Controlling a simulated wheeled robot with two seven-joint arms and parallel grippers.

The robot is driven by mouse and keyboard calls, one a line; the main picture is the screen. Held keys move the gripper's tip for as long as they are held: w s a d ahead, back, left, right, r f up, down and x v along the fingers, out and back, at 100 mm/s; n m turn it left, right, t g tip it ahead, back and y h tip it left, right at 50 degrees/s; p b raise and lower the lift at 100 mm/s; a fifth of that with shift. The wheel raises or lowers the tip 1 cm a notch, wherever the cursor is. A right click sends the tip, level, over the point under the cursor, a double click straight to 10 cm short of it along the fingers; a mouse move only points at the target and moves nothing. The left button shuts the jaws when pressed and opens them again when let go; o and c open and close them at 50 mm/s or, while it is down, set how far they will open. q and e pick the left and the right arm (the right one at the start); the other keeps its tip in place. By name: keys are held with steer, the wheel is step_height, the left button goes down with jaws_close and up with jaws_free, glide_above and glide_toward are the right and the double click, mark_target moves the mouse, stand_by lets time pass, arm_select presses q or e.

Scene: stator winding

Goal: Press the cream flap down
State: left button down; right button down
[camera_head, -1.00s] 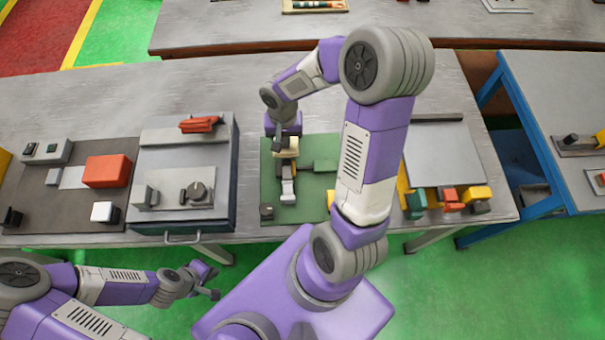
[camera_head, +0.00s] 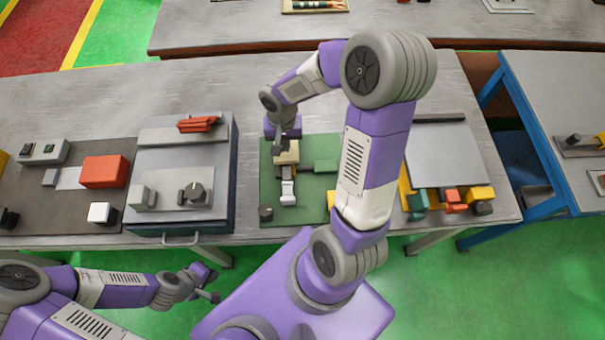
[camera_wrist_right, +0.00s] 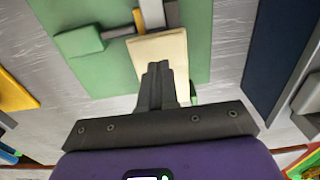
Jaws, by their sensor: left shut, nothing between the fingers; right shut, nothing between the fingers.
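The cream flap (camera_wrist_right: 160,52) is on the green board (camera_wrist_right: 195,20) in the right wrist view. In the head view the flap (camera_head: 286,158) shows partly below my right gripper (camera_head: 280,143), at the back of the green board (camera_head: 312,200). My right gripper (camera_wrist_right: 157,70) is shut and empty. Its fingertips overlap the flap in the wrist view; I cannot tell whether they touch it. A grey and white piece (camera_head: 288,190) lies in front of the flap. My left gripper (camera_head: 213,297) is shut and empty, low in front of the table, far from the flap.
A dark grey box (camera_head: 225,190) with a knob stands left of the green board. A green block (camera_head: 326,166) sits on the board beside the flap. Bare tabletop (camera_head: 180,90) lies behind.

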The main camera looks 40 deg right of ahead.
steer(key=shift+r+p, duration=1.15)
steer(key=shift+r, duration=0.45)
step_height(320, 180, up, 4)
steer(key=p, duration=0.2)
steer(key=shift+p, duration=0.4)
steer(key=shift+f, duration=0.1)
